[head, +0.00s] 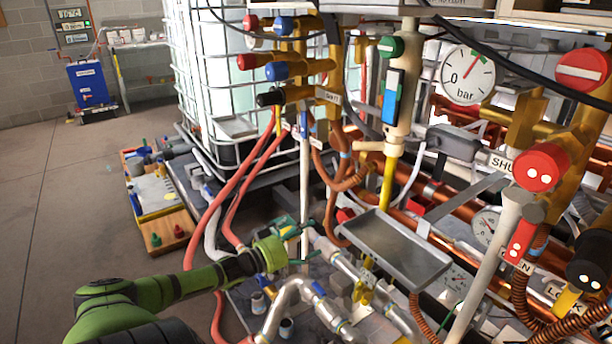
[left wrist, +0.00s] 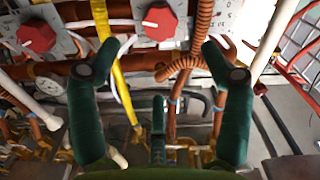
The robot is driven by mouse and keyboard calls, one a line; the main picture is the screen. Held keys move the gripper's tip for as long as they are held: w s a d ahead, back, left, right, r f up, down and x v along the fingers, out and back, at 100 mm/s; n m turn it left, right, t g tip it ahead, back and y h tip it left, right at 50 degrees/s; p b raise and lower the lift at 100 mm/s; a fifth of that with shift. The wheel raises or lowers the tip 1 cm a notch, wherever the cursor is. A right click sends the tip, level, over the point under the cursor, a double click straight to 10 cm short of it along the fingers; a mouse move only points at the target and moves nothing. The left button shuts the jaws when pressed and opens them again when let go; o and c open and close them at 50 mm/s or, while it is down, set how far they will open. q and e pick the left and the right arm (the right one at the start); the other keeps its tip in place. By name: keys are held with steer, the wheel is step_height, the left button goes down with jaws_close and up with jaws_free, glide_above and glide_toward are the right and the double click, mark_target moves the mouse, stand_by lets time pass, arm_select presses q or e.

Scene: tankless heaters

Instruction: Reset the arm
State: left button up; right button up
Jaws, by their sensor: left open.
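My left arm (head: 165,288) is green and comes in from the lower left in the head view. Its gripper (head: 300,242) is near the middle, in front of the pipes and beside a white upright pipe. In the left wrist view the two dark green fingers of the left gripper (left wrist: 160,60) are spread apart with nothing held between them. Behind them are a yellow strip (left wrist: 122,70), a coiled copper hose (left wrist: 202,40) and red knobs (left wrist: 160,20). My right gripper is not in view.
A metal tray (head: 390,246) juts out right of the left gripper. A pressure gauge (head: 468,75), red valve handles (head: 541,167) and copper pipes crowd the right. Red hoses (head: 232,207) hang beside the arm. Open floor (head: 70,215) lies at the left.

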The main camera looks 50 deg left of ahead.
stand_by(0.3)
arm_select(q)
steer(key=s+d+f+m+g+y+p, duration=0.15)
steer(key=s+d+f+g+p, duration=0.3)
steer(key=s+f, duration=0.6)
steer(key=s+d+f+n+g+y+p, duration=0.1)
steer(key=s+d+f+g+y+p, duration=0.15)
steer(key=s+f+g+p, duration=0.8)
steer(key=s+d+f+m, duration=0.2)
steer(key=s+d+f, duration=0.1)
steer(key=s+d, duration=0.3)
steer(key=s+d+f+m+g+h, duration=0.1)
steer(key=s+d+f, duration=0.3)
steer(key=d, duration=0.5)
steer(key=s+d+f+m+g+h, duration=0.1)
steer(key=s+d+f+m, duration=0.2)
steer(key=s+d, duration=0.5)
steer(key=shift+s+d+f, duration=0.2)
steer(key=shift+s+f, duration=0.3)
steer(key=shift+f, duration=0.25)
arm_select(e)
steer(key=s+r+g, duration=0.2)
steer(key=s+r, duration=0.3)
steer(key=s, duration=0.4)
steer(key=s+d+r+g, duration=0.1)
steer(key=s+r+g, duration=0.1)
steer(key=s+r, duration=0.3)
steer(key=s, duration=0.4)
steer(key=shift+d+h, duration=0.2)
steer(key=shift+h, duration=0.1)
